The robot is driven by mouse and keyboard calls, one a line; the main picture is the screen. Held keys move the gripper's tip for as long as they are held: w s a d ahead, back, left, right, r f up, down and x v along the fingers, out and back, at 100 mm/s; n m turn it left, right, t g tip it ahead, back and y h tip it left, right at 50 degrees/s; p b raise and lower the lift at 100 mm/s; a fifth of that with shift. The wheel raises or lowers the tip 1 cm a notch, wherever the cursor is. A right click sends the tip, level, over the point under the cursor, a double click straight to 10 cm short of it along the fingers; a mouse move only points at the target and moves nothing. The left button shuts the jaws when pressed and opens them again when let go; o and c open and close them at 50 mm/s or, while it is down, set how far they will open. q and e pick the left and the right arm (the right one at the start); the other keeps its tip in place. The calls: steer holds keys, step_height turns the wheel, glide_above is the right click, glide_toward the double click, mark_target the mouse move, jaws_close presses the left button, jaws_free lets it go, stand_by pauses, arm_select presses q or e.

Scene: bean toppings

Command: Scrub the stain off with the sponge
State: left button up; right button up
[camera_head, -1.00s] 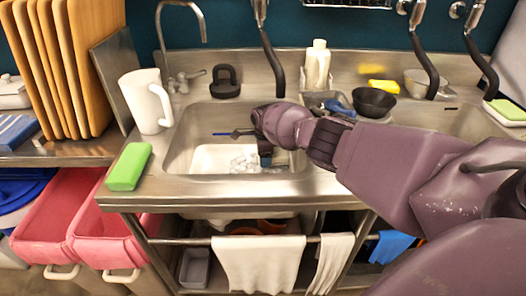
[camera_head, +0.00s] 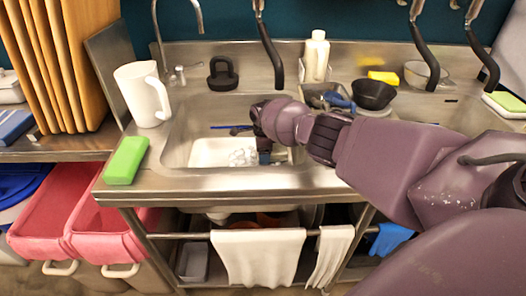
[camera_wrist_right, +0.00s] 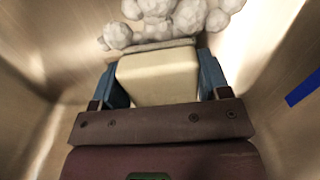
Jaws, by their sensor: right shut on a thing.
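My right gripper (camera_head: 266,150) reaches down into the left sink basin (camera_head: 178,148). In the right wrist view its two blue fingers are shut on a pale cream block (camera_wrist_right: 160,78), which looks like the sponge. Grey-white foam lumps (camera_wrist_right: 170,18) lie just beyond the block's far edge. In the head view the foam (camera_head: 243,157) sits on a white surface (camera_head: 208,153) in the basin, beside the gripper. The block is hidden there behind the gripper. I cannot make out a stain; foam and gripper cover part of this area. My left gripper is not in view.
A green block (camera_head: 126,160) lies on the counter's left edge, near a white pitcher (camera_head: 143,95). A blue stick (camera_head: 228,127) is in the basin; its walls stand close around the gripper. A white bottle (camera_head: 317,57) and a black bowl (camera_head: 373,94) stand at the back right.

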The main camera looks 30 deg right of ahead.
steer(key=shift+f, duration=0.3)
steer(key=shift+f, duration=0.35)
steer(key=shift+f+b, duration=0.25)
steer(key=shift+b, duration=0.1)
